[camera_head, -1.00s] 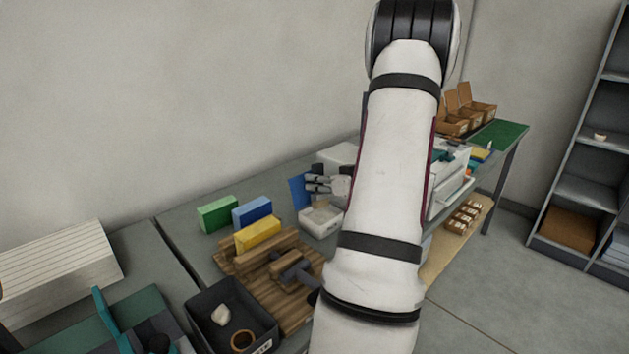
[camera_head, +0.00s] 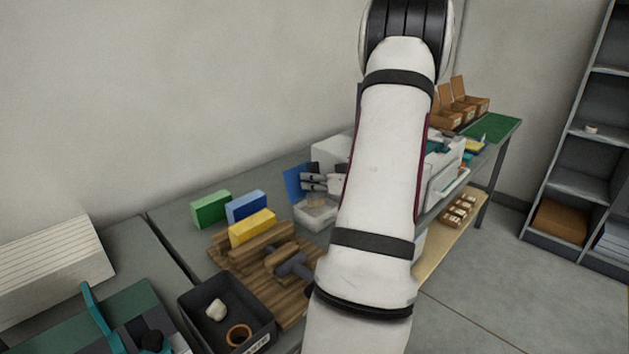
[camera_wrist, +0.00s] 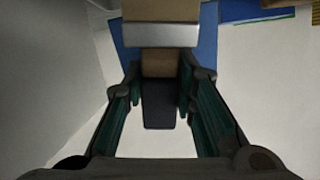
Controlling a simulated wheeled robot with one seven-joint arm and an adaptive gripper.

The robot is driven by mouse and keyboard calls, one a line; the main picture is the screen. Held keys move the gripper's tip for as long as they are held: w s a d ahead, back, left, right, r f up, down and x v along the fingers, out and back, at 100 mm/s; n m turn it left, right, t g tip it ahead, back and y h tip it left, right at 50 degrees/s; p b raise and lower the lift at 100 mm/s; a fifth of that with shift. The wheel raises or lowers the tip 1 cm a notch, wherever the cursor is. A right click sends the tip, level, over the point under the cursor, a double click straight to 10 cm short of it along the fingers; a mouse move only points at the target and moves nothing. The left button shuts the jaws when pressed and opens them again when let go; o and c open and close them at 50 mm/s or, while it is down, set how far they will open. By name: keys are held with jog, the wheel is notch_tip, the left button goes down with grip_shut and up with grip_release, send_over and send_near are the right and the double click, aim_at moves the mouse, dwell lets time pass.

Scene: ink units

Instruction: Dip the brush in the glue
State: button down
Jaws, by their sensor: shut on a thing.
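My gripper (camera_head: 316,182) is above and behind a small white open tray (camera_head: 314,214) in the head view. In the wrist view my gripper (camera_wrist: 160,85) is shut on the brush (camera_wrist: 160,64). The brush shows a wide tan end at the top, a silver band, a narrower tan part and a dark part between the fingers. I cannot tell for certain where the glue is; the white tray holds something pale.
A blue panel (camera_head: 294,180) stands beside the gripper. Green (camera_head: 211,209), blue (camera_head: 246,206) and yellow (camera_head: 252,226) blocks stand to the left. A wooden board (camera_head: 240,270) and a dark bin (camera_head: 228,318) are in front. White equipment (camera_head: 440,180) is right of my arm.

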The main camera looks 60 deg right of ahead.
aim_at(315, 169)
jog(key=shift+f, duration=0.5)
dwell(0.8)
jog(key=shift+r, duration=0.1)
notch_tip(315, 169, up, 7)
jog(key=p, duration=0.7)
dwell(0.4)
dwell(0.8)
